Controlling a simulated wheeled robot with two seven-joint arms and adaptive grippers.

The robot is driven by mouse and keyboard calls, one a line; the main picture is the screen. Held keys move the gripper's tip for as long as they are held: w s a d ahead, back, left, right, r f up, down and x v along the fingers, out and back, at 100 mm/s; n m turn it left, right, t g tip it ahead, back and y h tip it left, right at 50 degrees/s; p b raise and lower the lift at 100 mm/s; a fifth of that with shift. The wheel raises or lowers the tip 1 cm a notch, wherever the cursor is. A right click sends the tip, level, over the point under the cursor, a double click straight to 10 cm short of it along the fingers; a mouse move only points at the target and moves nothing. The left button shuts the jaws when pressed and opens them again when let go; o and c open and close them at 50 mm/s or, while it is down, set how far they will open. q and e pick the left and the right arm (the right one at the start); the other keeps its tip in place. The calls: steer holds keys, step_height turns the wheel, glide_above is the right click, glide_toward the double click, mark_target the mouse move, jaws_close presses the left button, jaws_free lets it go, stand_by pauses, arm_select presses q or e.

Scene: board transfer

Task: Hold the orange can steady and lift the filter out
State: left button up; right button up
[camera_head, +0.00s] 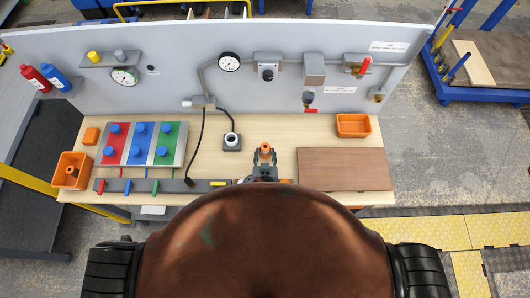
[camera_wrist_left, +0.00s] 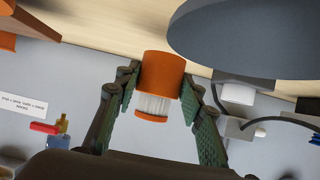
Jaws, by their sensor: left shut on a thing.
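My left gripper (camera_head: 265,166) is at the can in the head view. In the left wrist view its dark green finger pads (camera_wrist_left: 160,80) lie on both sides of the can, shut on it. My right gripper is not in view.
The brown board (camera_head: 345,168) lies just right of the can. Orange bins stand at the left (camera_head: 62,183) and back right (camera_head: 353,132). A coloured panel (camera_head: 144,144) and a black-cabled socket (camera_head: 232,143) are to the left. A large grey round shape (camera_wrist_left: 245,40) fills the wrist view's upper right.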

arm_select(q)
steer(key=shift+f+b, duration=0.3)
steer(key=shift+f, duration=1.15)
steer(key=o, duration=1.2)
steer(key=shift+c, duration=0.2)
